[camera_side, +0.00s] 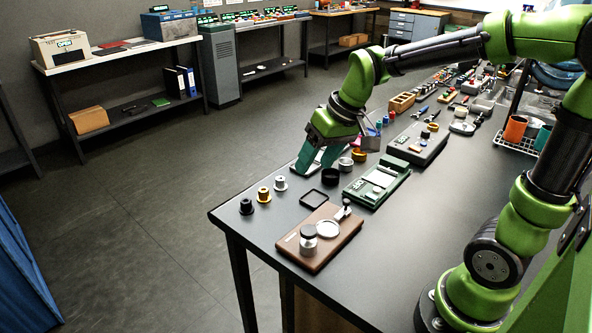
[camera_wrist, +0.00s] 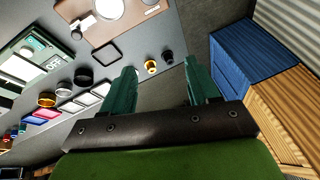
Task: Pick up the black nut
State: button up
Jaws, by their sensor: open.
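The black nut (camera_side: 246,206) is a small dark flanged piece standing upright near the table's left edge, nearest the front corner in a short row. Beside it stand a gold nut (camera_side: 263,195) and a silver nut (camera_side: 281,183) of like shape. My gripper (camera_side: 316,162), with green fingers, is open and empty above the table, behind and to the right of this row. In the wrist view the black nut (camera_wrist: 168,56) and gold nut (camera_wrist: 150,66) show beyond and between the open fingertips (camera_wrist: 160,72).
A black ring (camera_side: 331,176), a silver ring (camera_side: 346,164) and a gold ring (camera_side: 359,155) stand right of the gripper. A black square frame (camera_side: 314,199), brown device (camera_side: 338,246) and green device (camera_side: 378,181) lie nearby. The table's left edge is close to the nuts.

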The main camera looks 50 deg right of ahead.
jog(key=w+d+f+n+g+y, duration=0.1)
jog(key=w+f+n, duration=0.2)
jog(key=w, duration=0.4)
jog(key=w+d+f+n, duration=0.2)
jog(key=w+f+n, duration=0.1)
jog(key=w, duration=0.3)
jog(key=n, duration=0.5)
send_near(247, 201)
jog(key=x, duration=0.4)
jog(key=shift+w+d, duration=0.15)
jog(key=shift+w, duration=0.1)
jog(key=shift+n, duration=0.3)
jog(key=shift+x, duration=2.65)
jog(key=shift+s, duration=0.2)
jog(key=c, duration=1.1)
grip_shut()
